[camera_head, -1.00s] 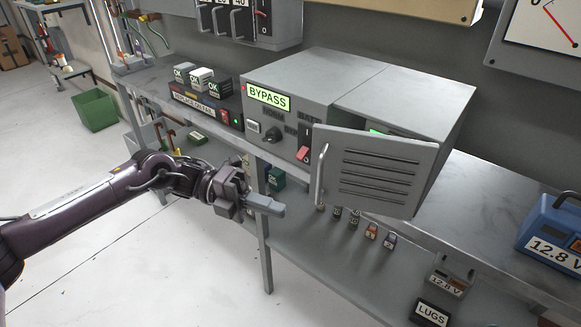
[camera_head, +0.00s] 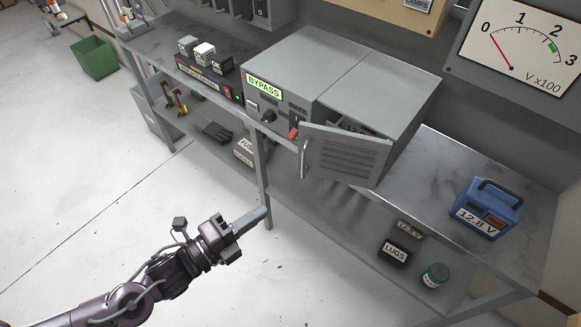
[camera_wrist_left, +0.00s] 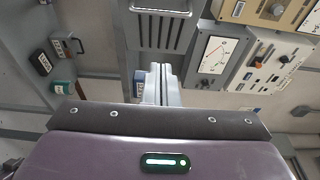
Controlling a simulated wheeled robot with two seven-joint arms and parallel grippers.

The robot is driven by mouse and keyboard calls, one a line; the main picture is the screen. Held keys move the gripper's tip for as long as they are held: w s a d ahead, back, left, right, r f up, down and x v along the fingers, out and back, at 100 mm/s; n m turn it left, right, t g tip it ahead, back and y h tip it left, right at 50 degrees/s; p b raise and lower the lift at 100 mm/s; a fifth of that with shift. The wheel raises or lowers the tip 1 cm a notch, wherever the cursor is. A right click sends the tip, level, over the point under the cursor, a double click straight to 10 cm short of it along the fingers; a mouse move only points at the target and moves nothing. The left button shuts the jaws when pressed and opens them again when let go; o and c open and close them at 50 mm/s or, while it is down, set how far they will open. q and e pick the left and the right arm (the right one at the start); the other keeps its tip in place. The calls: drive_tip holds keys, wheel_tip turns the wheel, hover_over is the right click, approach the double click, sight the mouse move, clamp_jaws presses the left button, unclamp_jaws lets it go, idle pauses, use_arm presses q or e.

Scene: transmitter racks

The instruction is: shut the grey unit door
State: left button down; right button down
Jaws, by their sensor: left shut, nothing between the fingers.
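The grey unit (camera_head: 360,95) stands on the workbench. Its louvred door (camera_head: 343,158) hangs open, swung out toward the front, with a bar handle (camera_head: 304,157) on its left edge. In the left wrist view the door (camera_wrist_left: 158,32) is at the top, with its handle (camera_wrist_left: 160,12). My left gripper (camera_head: 262,215) is shut and empty, in front of the bench, below and left of the door and apart from it. Its closed fingers (camera_wrist_left: 161,84) point toward the door's side in the left wrist view. My right gripper is not in view.
A BYPASS unit (camera_head: 290,85) adjoins the grey unit on the left. A blue battery box (camera_head: 485,208) sits on the bench to the right. A lower shelf (camera_head: 330,222) holds a LUGS box (camera_head: 394,252).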

use_arm(q)
drive_tip(key=w+a+p+x, duration=0.1)
drive_tip(key=w+p+x, duration=0.1)
drive_tip(key=x, duration=1)
drive_tip(key=shift+w+a, duration=0.2)
drive_tip(key=shift+a+f, duration=0.1)
